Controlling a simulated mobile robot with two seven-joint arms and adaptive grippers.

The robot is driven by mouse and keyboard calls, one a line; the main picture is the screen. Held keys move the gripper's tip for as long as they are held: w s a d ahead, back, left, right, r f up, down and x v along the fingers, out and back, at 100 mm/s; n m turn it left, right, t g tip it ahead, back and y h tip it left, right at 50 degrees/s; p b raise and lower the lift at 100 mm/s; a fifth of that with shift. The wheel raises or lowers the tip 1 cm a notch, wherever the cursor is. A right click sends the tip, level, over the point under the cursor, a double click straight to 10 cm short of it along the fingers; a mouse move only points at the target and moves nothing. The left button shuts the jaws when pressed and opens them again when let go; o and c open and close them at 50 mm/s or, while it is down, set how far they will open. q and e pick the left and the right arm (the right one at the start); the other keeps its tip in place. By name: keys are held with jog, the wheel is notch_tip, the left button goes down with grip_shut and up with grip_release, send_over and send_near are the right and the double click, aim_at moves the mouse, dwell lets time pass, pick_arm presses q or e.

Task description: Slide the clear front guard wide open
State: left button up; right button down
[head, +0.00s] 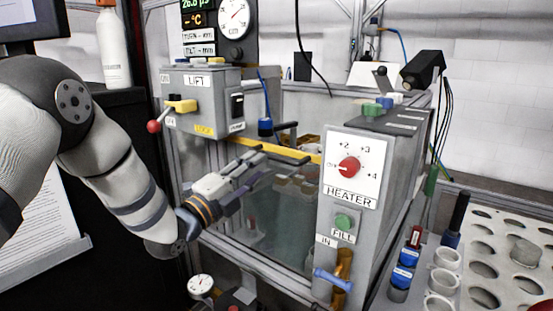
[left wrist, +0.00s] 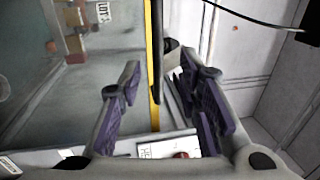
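The clear front guard (head: 285,235) is a see-through panel in the machine's front frame, with a yellow strip (head: 300,153) along its top edge. In the left wrist view the yellow strip (left wrist: 154,115) runs upright through the picture, with a dark bar beside it (left wrist: 157,55). My left gripper (head: 262,168) is in front of the guard, just below the yellow strip. Its purple-padded fingers (left wrist: 163,95) are apart, with the strip and dark bar showing between them. No contact can be made out. My right gripper is not in view.
The heater box (head: 350,200) stands right of the guard, the lift box (head: 200,100) at its upper left. A rack with holes (head: 505,255) and blue-capped vials (head: 403,270) are at the right. A white bottle (head: 113,50) stands behind my left arm.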

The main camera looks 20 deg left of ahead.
aim_at(270, 158)
pick_arm(q)
jog(key=x, duration=0.6)
jog(key=shift+w+d+f+b, duration=0.1)
jog(key=shift+w+d+b, duration=0.1)
jog(key=shift+w+b, duration=0.1)
grip_shut()
